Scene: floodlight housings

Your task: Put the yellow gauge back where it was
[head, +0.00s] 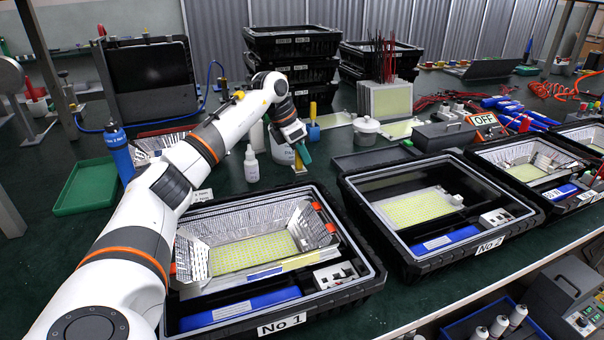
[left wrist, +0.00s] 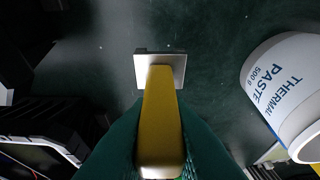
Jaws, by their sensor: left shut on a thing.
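My left gripper (head: 303,153) reaches to the back middle of the bench, behind the No 1 housing. It is shut on the yellow gauge (head: 298,164), which shows only as a small strip beside the teal fingers in the head view. In the left wrist view the yellow gauge (left wrist: 160,115) lies between the teal fingers (left wrist: 160,150), with a square metal plate (left wrist: 160,68) at its far end. I cannot tell whether that plate touches the bench. My right gripper is not in view.
A white thermal paste tub (left wrist: 292,95) stands close to the right in the left wrist view. In the head view a white bottle (head: 251,165) stands left of the gripper. The No 1 housing (head: 372,262) and No 2 housing (head: 527,222) fill the front. Black crates (head: 292,42) stand behind.

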